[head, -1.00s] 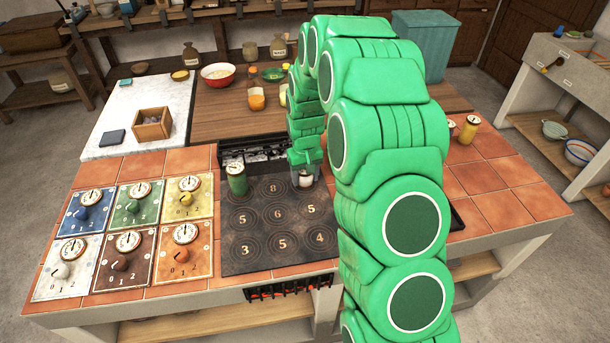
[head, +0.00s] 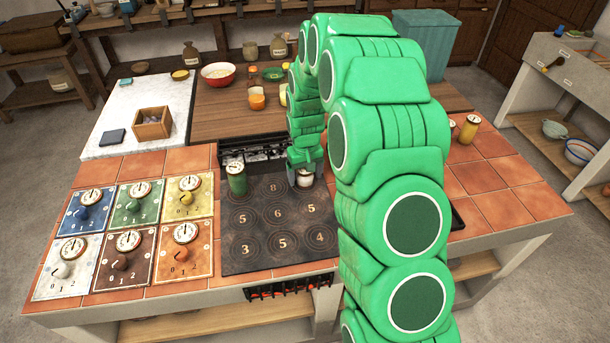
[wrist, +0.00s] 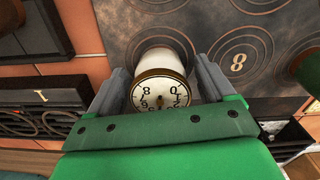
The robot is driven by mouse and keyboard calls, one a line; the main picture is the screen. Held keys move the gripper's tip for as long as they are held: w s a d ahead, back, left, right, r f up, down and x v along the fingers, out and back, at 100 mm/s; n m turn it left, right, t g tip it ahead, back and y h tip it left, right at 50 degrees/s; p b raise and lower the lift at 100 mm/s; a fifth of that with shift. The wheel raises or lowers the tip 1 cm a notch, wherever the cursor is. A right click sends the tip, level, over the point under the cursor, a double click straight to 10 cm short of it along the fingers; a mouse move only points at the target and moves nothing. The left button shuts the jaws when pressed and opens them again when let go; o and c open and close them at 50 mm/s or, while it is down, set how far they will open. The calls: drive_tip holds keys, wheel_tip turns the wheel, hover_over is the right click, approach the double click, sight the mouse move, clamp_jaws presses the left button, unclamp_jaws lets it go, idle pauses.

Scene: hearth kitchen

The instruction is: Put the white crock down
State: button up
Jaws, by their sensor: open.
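The white crock (head: 305,179) has a dial on its lid and appears to stand upright on the dark numbered hob (head: 263,246), at its far right. In the wrist view the crock (wrist: 160,62) is seen from above, over a ringed spot, with its dial facing me. My gripper (head: 304,174) is at the crock. In the wrist view my gripper (wrist: 164,85) is open, with one grey finger on each side of the crock. Small gaps seem to show beside the lid. The crock's contact with the hob is not clearly visible.
A green canister (head: 237,178) stands at the hob's far left corner. Coloured dial panels (head: 130,240) lie left of the hob. The hob's front spots are clear.

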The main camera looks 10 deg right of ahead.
wheel_tip(320, 180, up, 11)
drive_tip(key=shift+r, duration=0.1)
drive_tip(key=shift+s+r, duration=0.1)
drive_tip(key=shift+r, duration=0.25)
drive_tip(key=s+r, duration=0.4)
drive_tip(key=s, duration=1)
drive_tip(key=s+r+m+g, duration=0.1)
drive_tip(key=s+r, duration=0.3)
drive_tip(key=s, duration=1)
drive_tip(key=s+d+r, duration=0.1)
drive_tip(key=s+r, duration=0.3)
drive_tip(key=s, duration=1)
drive_tip(key=shift+s+r+m+g, duration=0.3)
drive_tip(key=shift+s+m+g, duration=0.05)
drive_tip(key=shift+m+g, duration=0.05)
